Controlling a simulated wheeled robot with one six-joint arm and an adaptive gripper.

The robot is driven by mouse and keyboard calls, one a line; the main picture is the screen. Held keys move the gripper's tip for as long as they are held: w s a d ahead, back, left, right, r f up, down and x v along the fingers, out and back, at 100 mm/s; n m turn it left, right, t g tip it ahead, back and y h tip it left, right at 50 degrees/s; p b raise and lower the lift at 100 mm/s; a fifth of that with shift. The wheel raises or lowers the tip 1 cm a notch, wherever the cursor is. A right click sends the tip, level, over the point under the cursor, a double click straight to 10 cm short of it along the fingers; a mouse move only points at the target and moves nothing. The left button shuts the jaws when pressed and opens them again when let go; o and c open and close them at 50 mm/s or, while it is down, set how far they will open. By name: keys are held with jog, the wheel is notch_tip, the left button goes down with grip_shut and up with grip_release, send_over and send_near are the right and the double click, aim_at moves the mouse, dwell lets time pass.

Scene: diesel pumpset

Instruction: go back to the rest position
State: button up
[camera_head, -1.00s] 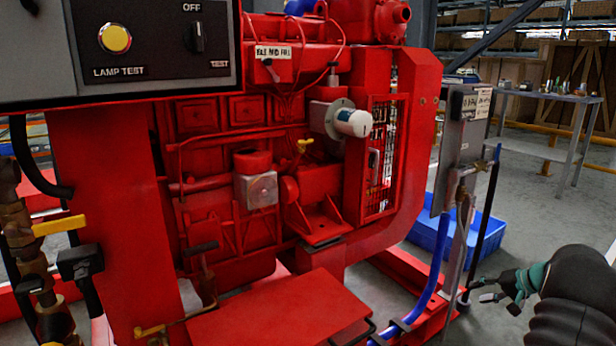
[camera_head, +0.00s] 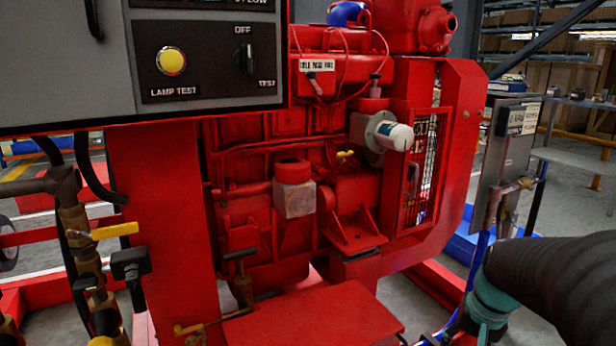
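My arm, dark and ribbed with a teal band, reaches in from the right edge in the head view and covers part of the blue hose. Its far end runs down to the bottom edge at the lower right. My gripper's fingers cannot be made out there, so I cannot see whether they hold anything. The red diesel pumpset (camera_head: 270,135) fills the middle of the view, apart from my arm as far as I can tell.
A control panel (camera_head: 205,60) with a yellow lamp button (camera_head: 171,61) hangs at the upper left. Brass pipework with a yellow-handled valve (camera_head: 115,231) stands at the left. A grey box (camera_head: 505,160) and a blue tray (camera_head: 462,247) are at the right. A metal table (camera_head: 575,160) stands behind.

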jog(key=s+a+r+n+t+p, duration=0.2)
jog(key=s+a+r+n, duration=0.3)
jog(key=s+a+r, duration=0.4)
jog(key=s+a+t, duration=0.1)
jog(key=s+a, duration=0.1)
jog(key=a, duration=0.1)
jog(key=shift+s+a+r+n+t+h+p, duration=0.15)
jog(key=shift+s+a+n+t+h+p, duration=0.15)
jog(key=shift+a+t, duration=0.1)
jog(key=shift+s, duration=0.1)
dwell(1.5)
